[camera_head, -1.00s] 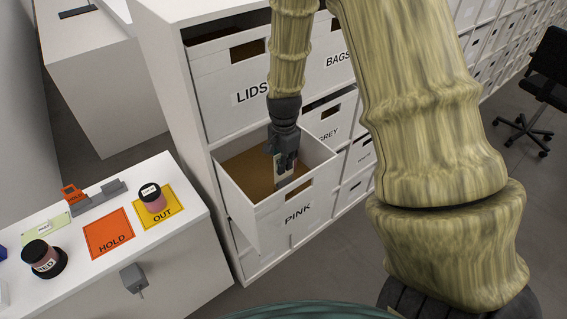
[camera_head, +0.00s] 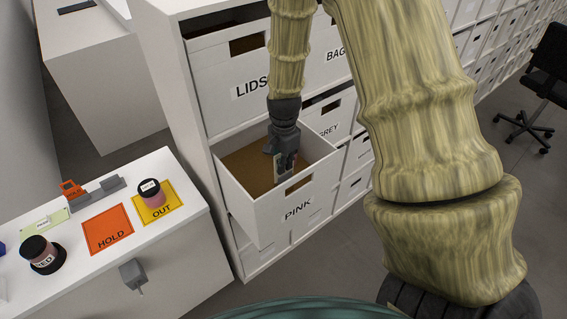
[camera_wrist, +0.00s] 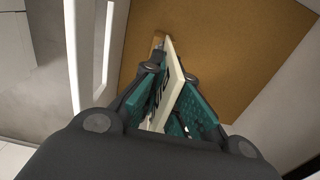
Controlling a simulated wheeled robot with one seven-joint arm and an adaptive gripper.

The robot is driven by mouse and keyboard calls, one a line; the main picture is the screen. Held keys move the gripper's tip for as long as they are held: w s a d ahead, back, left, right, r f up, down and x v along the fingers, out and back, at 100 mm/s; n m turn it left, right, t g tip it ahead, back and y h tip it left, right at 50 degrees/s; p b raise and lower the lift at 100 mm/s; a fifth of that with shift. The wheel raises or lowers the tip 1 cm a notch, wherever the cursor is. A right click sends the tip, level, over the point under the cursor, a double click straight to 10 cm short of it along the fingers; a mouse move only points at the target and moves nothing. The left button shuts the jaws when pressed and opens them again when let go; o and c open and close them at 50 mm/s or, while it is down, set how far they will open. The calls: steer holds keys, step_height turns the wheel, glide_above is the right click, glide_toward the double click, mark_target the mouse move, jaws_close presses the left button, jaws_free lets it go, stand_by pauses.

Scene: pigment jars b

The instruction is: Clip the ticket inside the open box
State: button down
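The open box (camera_head: 262,213), labelled PINK, is pulled out of the shelf unit and shows a brown inside floor. My gripper (camera_head: 285,166) points down into it, near its front wall. In the wrist view, the teal finger pads of my gripper (camera_wrist: 178,102) are shut on the ticket (camera_wrist: 172,78), a pale flat card with dark lettering, seen nearly edge-on. A small tan piece (camera_wrist: 157,40) shows at the ticket's far end; I cannot tell whether it is a clip. The box's white wall (camera_wrist: 92,45) stands to the left, apart from the ticket.
The LIDS box (camera_head: 230,85) is above the open box, with a GREY box (camera_head: 328,122) to the right. A white counter (camera_head: 75,225) at left carries a pink jar (camera_head: 152,198) on the OUT mat, an orange HOLD mat (camera_head: 108,230) and a RED jar (camera_head: 40,254).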

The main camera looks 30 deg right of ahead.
steer(key=c, duration=2.1)
jaws_free()
steer(key=o, duration=0.5)
steer(key=shift+o, duration=0.2)
steer(key=shift+r, duration=0.1)
steer(key=shift+r+p, duration=2.35)
steer(key=shift+r, duration=0.6)
